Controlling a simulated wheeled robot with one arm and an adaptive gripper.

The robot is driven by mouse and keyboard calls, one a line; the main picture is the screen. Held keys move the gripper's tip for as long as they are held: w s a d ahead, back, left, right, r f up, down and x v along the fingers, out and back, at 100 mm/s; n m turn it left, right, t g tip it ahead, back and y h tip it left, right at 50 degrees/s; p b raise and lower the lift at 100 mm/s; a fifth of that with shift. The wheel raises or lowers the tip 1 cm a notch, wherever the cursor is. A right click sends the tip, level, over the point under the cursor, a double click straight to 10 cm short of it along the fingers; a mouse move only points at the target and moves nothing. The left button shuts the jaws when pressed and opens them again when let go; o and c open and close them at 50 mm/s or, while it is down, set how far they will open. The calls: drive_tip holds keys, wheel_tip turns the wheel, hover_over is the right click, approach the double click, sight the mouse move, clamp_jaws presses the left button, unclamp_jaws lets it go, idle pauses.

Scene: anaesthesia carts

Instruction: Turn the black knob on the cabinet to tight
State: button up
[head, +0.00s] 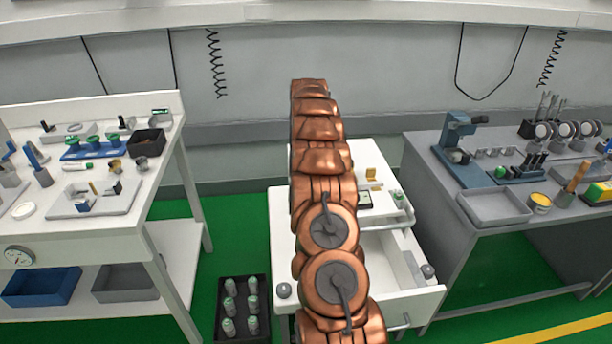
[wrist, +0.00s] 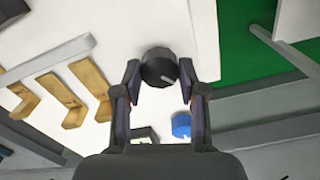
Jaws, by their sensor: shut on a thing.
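The black knob (wrist: 157,62) is in the upper middle of the wrist view, on a white surface. It is round, with a pale pointer line running toward the lower right of its face. My gripper (wrist: 160,72) has one finger on each side of the knob and is shut on it. No tight mark can be made out. In the head view the white cabinet (head: 408,308) stands in the middle with a drawer pulled open. My copper-coloured arm reaches across it and hides part of its top. The gripper and the black knob cannot be made out there.
Several brass brackets (wrist: 92,82) lie left of the gripper in the wrist view, and a blue round piece (wrist: 181,124) sits below the knob. A black crate of bottles (head: 224,338) stands left of the cabinet. A grey workbench (head: 470,215) stands close on the right.

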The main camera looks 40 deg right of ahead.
drive_tip(key=m+b, duration=0.1)
drive_tip(key=m, duration=0.4)
drive_tip(key=shift+m+b, duration=0.3)
drive_tip(key=shift+m, duration=1)
drive_tip(key=shift+r, duration=0.1)
drive_tip(key=o, duration=1.1)
drive_tip(key=shift+o, duration=0.2)
drive_tip(key=shift+r, duration=3.65)
